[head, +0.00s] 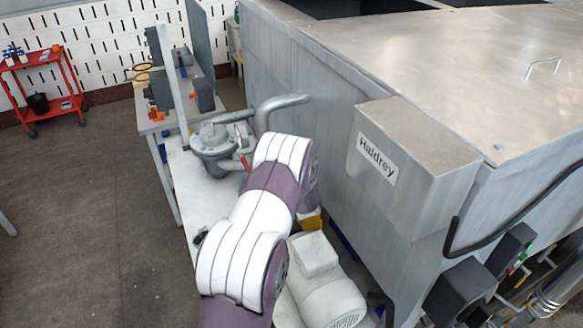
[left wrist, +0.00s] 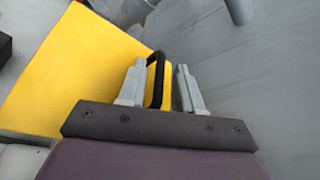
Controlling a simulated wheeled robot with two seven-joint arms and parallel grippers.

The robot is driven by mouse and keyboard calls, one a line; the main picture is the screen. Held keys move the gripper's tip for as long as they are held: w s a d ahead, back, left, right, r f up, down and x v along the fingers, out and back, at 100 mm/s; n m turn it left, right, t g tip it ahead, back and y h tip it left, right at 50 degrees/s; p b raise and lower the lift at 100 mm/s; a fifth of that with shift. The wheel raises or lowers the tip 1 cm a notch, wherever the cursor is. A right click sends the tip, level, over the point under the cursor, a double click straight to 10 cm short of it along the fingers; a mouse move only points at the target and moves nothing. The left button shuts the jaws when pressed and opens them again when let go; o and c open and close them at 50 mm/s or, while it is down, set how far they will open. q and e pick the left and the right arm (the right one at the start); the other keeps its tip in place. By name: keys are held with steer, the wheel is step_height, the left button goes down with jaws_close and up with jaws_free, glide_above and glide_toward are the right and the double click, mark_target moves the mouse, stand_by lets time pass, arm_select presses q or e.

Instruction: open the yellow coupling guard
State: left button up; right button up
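The yellow coupling guard (left wrist: 80,62) fills the upper left of the left wrist view, with a yellow strip also showing between my fingers. Its black handle (left wrist: 157,72) stands between the two grey fingers of my left gripper (left wrist: 161,66). The fingers are apart, with a clear gap between the handle and the right finger. I cannot tell whether the left finger touches the handle. In the head view only a small yellow piece of the guard (head: 313,222) shows beside my white and purple arm, which hides the rest and the gripper. My right gripper is not in view.
A pale motor (head: 325,285) lies just in front of the guard. A grey pump with pipes (head: 215,140) stands behind my arm. A large metal housing (head: 330,110) with a box marked Haldrey (head: 410,150) rises on the right. A red cart (head: 45,85) stands far left; floor between is clear.

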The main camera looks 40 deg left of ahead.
arm_select(q)
steer(key=shift+s+d+b, duration=0.25)
steer(key=shift+b, duration=0.05)
steer(key=b+v, duration=0.3)
steer(key=v, duration=0.9)
steer(key=shift+r, duration=0.2)
